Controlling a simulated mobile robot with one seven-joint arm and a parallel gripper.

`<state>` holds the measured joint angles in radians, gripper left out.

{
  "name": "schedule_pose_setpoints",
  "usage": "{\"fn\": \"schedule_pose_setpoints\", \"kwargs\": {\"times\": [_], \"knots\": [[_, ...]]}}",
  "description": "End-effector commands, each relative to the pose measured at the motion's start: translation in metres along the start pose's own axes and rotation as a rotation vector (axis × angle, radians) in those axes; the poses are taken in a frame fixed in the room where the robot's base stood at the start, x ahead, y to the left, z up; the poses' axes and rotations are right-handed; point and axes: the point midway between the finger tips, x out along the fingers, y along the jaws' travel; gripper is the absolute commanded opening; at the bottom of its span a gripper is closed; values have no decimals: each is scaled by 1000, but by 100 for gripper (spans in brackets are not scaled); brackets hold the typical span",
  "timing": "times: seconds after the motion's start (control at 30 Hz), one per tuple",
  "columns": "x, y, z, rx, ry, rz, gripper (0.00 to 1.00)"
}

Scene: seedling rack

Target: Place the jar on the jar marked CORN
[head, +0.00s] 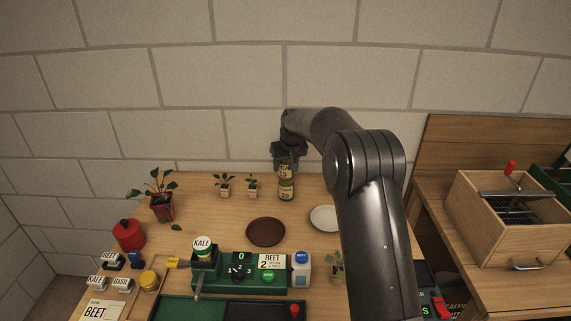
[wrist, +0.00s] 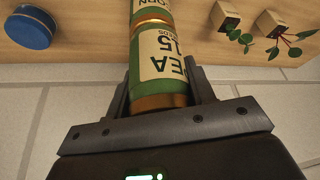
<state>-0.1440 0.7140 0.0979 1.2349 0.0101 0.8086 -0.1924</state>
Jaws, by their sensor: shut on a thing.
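My gripper (head: 285,160) is shut on a green jar with a white label reading PEA 15 (wrist: 163,62), seen large in the wrist view. In the head view the held jar (head: 285,170) is upright, directly over the jar marked CORN (head: 286,189), which stands on the table. In the wrist view the CORN jar (wrist: 150,9) shows only partly, its label cut by the frame edge. The two jars look in line and touching or nearly so; I cannot tell if there is a small gap.
Two potted seedlings (head: 224,187) stand left of the jars. A brown plate (head: 266,232) and a white plate (head: 323,218) lie in front. A blue round tin (wrist: 30,28) stands near in the wrist view. A green seed machine (head: 240,278) is at the front.

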Motion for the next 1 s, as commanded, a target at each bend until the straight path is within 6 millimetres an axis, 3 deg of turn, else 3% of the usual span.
{"fn": "schedule_pose_setpoints", "kwargs": {"times": [0.27, 0.3, 0.53, 0.83, 1.0], "knots": [[2, 0, 1, 0, 0, 0, 24], [2, 0, 1, 0, 0, 0, 52], [2, 0, 1, 0, 0, 0, 70], [-1, 0, -1, 0, 1, 0, 71], [-24, 0, -1, 0, 2, 1, 71]]}}
